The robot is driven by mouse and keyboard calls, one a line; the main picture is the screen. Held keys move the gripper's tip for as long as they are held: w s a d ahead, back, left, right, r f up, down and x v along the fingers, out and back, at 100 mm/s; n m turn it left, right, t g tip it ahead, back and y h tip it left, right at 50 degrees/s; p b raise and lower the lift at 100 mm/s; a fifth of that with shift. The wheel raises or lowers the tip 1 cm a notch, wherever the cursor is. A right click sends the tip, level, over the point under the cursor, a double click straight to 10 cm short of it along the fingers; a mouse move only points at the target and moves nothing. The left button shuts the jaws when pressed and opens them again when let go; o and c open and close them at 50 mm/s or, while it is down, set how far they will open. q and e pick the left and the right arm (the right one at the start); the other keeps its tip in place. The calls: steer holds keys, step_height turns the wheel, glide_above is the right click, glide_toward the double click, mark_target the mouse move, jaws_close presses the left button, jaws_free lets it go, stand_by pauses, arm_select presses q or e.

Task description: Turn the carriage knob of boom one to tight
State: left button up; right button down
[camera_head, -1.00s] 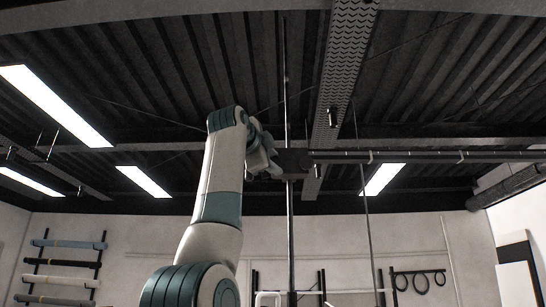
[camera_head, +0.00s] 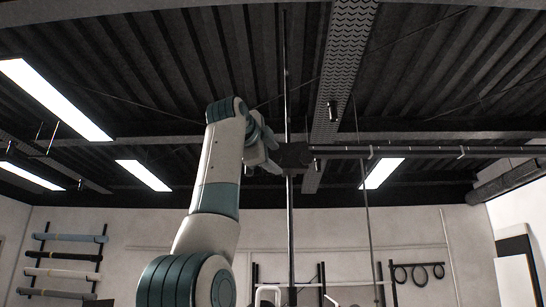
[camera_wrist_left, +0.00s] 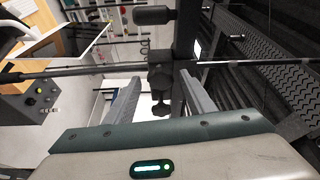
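The dark boom carriage (camera_head: 296,156) sits on an upright pole (camera_head: 291,225) in the head view, and a horizontal boom (camera_head: 420,152) runs right from it. My left gripper (camera_head: 275,162) is just left of the carriage. In the left wrist view the carriage (camera_wrist_left: 159,72) is straight ahead, with a dark lobed knob (camera_wrist_left: 161,108) on its near side. My left gripper (camera_wrist_left: 160,84) is open, with one finger on each side of the knob. Gaps show between the fingers and the knob. Which way the knob is set cannot be read. My right gripper is out of view.
A dark cylinder (camera_wrist_left: 153,15) lies beside the carriage in the wrist view. A control box (camera_wrist_left: 35,103) with a yellow button is at the left. A thin hanging rod (camera_head: 364,200) is right of the pole. Wall racks (camera_head: 65,255) stand far behind.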

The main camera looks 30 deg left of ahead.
arm_select(q)
steer(key=shift+b+v, duration=0.65)
steer(key=shift+v, duration=0.15)
steer(key=b+v, duration=0.7)
steer(key=v, duration=0.8)
steer(key=shift+s, duration=0.4)
steer(key=shift+d+f, duration=0.1)
